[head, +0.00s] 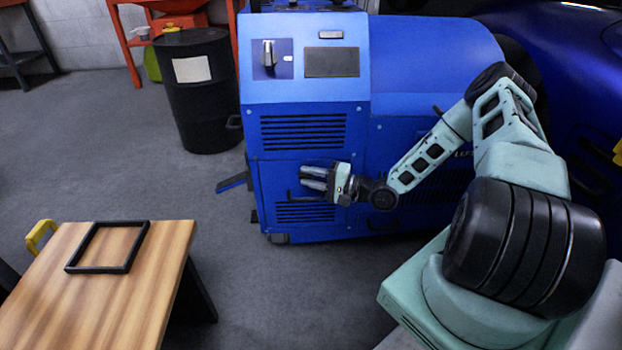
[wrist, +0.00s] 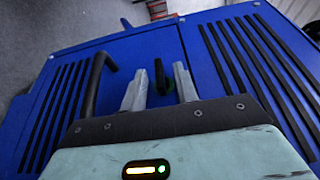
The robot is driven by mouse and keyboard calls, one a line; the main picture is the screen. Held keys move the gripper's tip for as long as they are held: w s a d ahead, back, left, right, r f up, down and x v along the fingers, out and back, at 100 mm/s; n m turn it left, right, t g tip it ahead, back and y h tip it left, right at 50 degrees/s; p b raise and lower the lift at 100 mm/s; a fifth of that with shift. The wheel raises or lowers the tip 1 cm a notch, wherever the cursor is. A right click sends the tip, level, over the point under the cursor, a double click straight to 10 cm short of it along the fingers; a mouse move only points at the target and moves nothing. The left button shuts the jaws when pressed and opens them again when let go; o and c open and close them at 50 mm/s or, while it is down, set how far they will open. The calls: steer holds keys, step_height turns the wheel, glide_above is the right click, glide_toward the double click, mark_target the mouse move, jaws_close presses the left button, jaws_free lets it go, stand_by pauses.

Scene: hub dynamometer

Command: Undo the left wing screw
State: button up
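My gripper (head: 314,179) is in front of the lower front panel of the blue cabinet, with its fingers pointing left in the head view. In the wrist view my gripper (wrist: 160,70) is open, with a pale finger on either side of a small dark wing screw (wrist: 162,80). The screw shows in the gap, and neither finger visibly closes on it. I cannot tell whether it touches a finger. A black bar handle (wrist: 95,85) on the blue panel is to the left of the fingers. In the head view my gripper hides the screw. No other wing screw can be made out.
The blue cabinet (head: 305,90) has slotted vents above and below the panel. A black drum (head: 195,95) stands to its left. A wooden table (head: 95,290) with a black square frame (head: 127,266) stands at the front left. Grey floor lies open between table and cabinet.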

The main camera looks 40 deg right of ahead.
jaws_close()
steer(key=shift+r+p, duration=0.15)
steer(key=shift+p, duration=0.25)
